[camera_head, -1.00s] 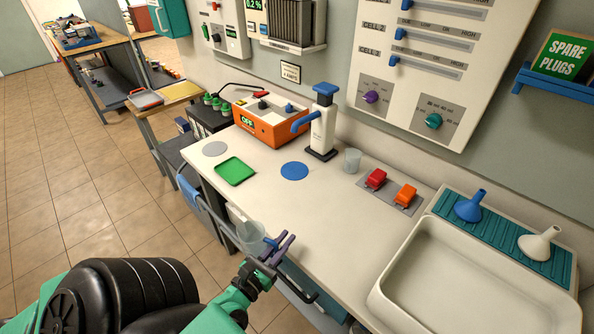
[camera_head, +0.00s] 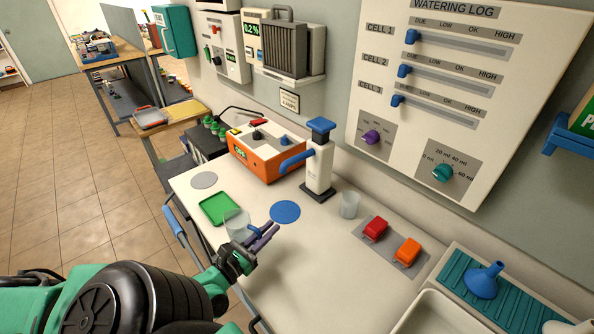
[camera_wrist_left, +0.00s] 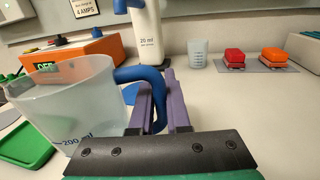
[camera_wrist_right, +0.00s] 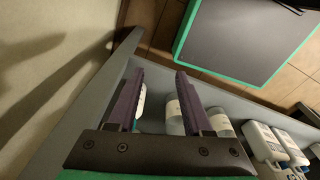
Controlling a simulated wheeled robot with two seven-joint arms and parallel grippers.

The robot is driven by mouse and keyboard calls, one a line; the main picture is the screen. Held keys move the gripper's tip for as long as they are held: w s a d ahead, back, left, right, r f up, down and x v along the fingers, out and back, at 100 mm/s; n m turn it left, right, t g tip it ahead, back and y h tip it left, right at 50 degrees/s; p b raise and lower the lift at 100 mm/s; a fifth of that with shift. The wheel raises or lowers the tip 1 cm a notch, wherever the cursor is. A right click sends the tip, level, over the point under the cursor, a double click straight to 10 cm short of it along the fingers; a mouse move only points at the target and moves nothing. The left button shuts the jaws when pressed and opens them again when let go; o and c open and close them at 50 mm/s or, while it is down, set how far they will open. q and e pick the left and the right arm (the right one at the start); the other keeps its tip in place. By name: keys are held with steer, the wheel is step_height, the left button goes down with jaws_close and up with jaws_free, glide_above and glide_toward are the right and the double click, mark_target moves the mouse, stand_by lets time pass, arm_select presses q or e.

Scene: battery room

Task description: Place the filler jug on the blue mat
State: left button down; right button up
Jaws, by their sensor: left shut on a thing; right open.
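The filler jug is a clear cup with a blue handle (camera_head: 238,224); it also shows large in the left wrist view (camera_wrist_left: 68,105), with a 200 ml mark. My left gripper (camera_head: 268,232) is shut on its blue handle and holds it upright over the bench, close to the green tray. The round blue mat (camera_head: 285,212) lies bare on the bench just beyond the gripper, to the right of the jug. In the left wrist view the jug hides most of the mat. My right gripper (camera_wrist_right: 157,88) is open and empty, seen only in the right wrist view.
A green tray (camera_head: 219,209) and a grey disc (camera_head: 204,180) lie left of the mat. A white dispenser with a blue top (camera_head: 319,165) stands behind the mat, beside an orange box (camera_head: 262,158). A small clear cup (camera_head: 349,205) and red and orange switches (camera_head: 375,228) are to the right.

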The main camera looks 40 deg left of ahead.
arm_select(q)
steer(key=shift+w+a+f+b, duration=0.1)
steer(key=shift+w+b, duration=0.15)
steer(key=shift+w, duration=0.35)
steer(key=shift+w+a+f+b, duration=0.1)
steer(key=shift+w+b, duration=0.15)
steer(key=shift+w, duration=0.3)
steer(key=w+b, duration=0.2)
steer(key=w, duration=0.3)
steer(key=w+a+b, duration=0.1)
steer(key=w+b, duration=0.1)
steer(key=w, duration=0.3)
steer(key=w+b, duration=0.2)
steer(key=w, duration=0.3)
steer(key=shift+w+a+r, duration=0.2)
steer(key=shift+w+a, duration=0.15)
step_height(320, 180, down, 3)
steer(key=shift+w+f+b, duration=0.1)
steer(key=shift+f+b, duration=0.1)
steer(key=shift+b, duration=0.7)
arm_select(e)
step_height(320, 180, down, 8)
steer(key=shift+a+f, duration=0.2)
steer(key=shift+f, duration=0.05)
arm_select(q)
steer(key=c, duration=0.9)
jaws_free()
